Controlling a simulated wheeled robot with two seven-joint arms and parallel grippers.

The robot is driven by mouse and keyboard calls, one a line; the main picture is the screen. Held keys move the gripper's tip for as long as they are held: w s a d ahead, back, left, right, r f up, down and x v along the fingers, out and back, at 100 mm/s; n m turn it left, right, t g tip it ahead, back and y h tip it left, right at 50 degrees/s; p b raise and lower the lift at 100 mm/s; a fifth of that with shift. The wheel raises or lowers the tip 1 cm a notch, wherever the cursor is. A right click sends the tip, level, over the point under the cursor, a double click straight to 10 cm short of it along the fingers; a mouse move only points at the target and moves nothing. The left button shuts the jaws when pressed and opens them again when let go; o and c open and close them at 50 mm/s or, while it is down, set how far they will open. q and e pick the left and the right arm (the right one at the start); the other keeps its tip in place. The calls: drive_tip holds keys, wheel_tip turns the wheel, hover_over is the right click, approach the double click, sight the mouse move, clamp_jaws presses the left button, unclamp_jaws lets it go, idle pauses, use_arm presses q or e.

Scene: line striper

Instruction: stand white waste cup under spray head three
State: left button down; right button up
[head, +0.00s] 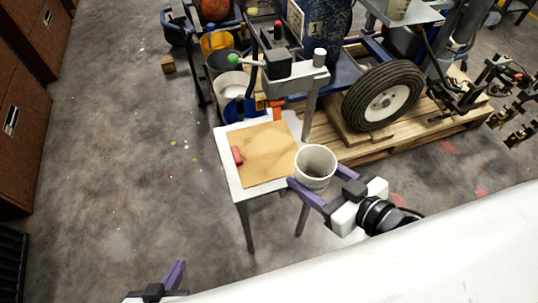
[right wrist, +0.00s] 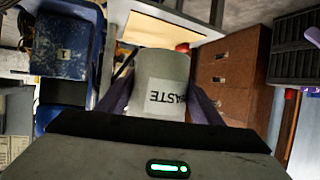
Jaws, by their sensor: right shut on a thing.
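The white waste cup (head: 315,168) is upright in the head view, with its open top facing up. My right gripper (head: 318,182) is shut on it, with purple fingers on both sides. In the right wrist view the cup (right wrist: 162,70) shows a label partly reading "WASTE", upside down. The cup appears at the right front edge of a small white table (head: 230,170). Several spray heads (head: 508,90) hang at the far right; their numbers cannot be read. My left gripper (head: 170,280) is at the bottom left, only partly in view.
A brown sheet (head: 267,155) and a red block (head: 237,155) lie on the table. Behind stand buckets (head: 232,85), a grey post (head: 310,110), and a wheel (head: 384,95) on a wooden pallet (head: 440,125). Open floor (head: 120,150) lies left; cabinets (head: 22,130) line the left edge.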

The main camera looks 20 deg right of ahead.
sight(322, 175)
drive_tip(key=shift+n+y, duration=0.3)
drive_tip(key=shift+n, duration=0.1)
drive_tip(key=d+f, duration=0.1)
drive_tip(key=w+d+f+b, duration=0.1)
drive_tip(key=f, duration=0.1)
drive_tip(key=w+d+f+b, duration=0.1)
drive_tip(key=d+f, duration=0.1)
drive_tip(key=shift+f, duration=0.2)
drive_tip(key=shift+w+d, duration=0.1)
drive_tip(key=shift+w, duration=0.25)
drive_tip(key=w+a, duration=0.2)
drive_tip(key=w, duration=0.3)
drive_tip(key=w+a+b, duration=0.1)
drive_tip(key=w+a, duration=0.1)
drive_tip(key=w, duration=0.3)
drive_tip(key=w+a+b, duration=0.1)
drive_tip(key=w+a, duration=0.2)
drive_tip(key=w, duration=0.2)
drive_tip(key=shift+w, duration=0.4)
drive_tip(key=shift+w+a+f, duration=0.1)
wheel_tip(322, 175, down, 3)
drive_tip(key=shift+f+b, duration=0.2)
drive_tip(key=shift+b, duration=0.3)
drive_tip(key=o, duration=1.1)
drive_tip(key=shift+c, duration=0.2)
